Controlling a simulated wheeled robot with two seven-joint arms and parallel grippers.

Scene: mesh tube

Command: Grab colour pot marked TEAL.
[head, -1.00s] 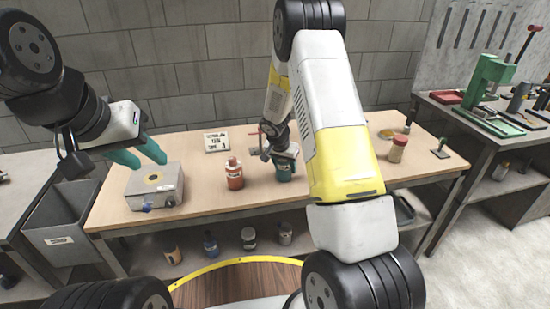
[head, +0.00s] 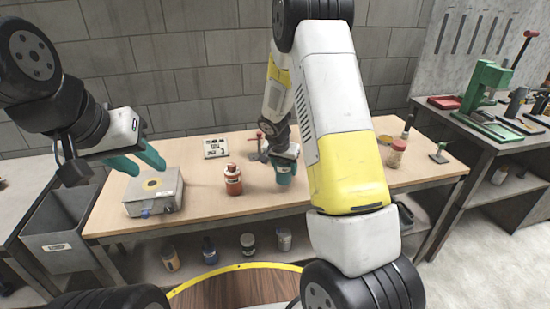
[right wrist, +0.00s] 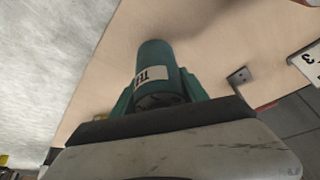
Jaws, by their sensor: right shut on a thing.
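The teal colour pot (head: 284,172) is held by my right gripper (head: 285,160) near the middle of the table in the head view. In the right wrist view the pot (right wrist: 153,60) shows a white label whose visible letters start "TE"; the rest is turned out of sight. My right gripper (right wrist: 158,92) is shut on it, with a teal finger on each side. I cannot tell for sure whether the pot's base is clear of the table. My left gripper (head: 140,163) is empty above the grey box, its two teal fingers apart.
A red-orange pot (head: 233,180) stands left of the teal pot. A grey metal box (head: 154,192) is at the table's left. A white sign (head: 216,147) lies behind. A red-lidded jar (head: 396,154) stands at the right. Several pots sit on the shelf below, including a blue one (head: 209,250).

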